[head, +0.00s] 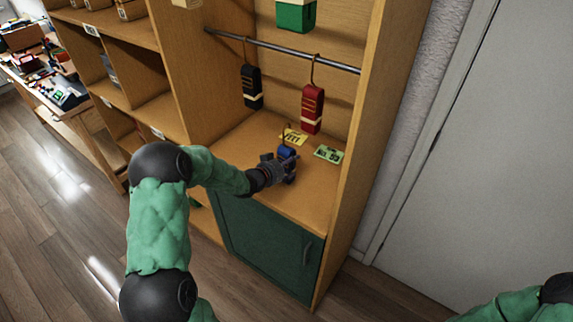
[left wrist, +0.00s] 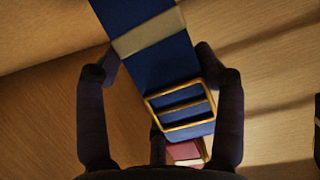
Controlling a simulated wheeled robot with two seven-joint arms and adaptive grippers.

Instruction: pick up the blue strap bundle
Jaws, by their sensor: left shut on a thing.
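The blue strap bundle (head: 287,152) is low over the wooden shelf, just above the green cabinet door, and is mostly hidden by my gripper in the head view. In the left wrist view the blue strap bundle (left wrist: 165,62) shows a pale band and a brass buckle. My left gripper (head: 285,166) is shut on it. In the left wrist view the fingers of my left gripper (left wrist: 153,68) lie on both sides of the bundle. Whether the bundle touches the shelf cannot be told. My right gripper is out of view.
A black strap bundle (head: 251,88) and a red strap bundle (head: 312,107) hang from a metal rail (head: 290,52) above. A yellow label (head: 293,137) and a green label (head: 328,154) lie on the shelf (head: 309,195). The cabinet's right side panel (head: 366,120) stands close by.

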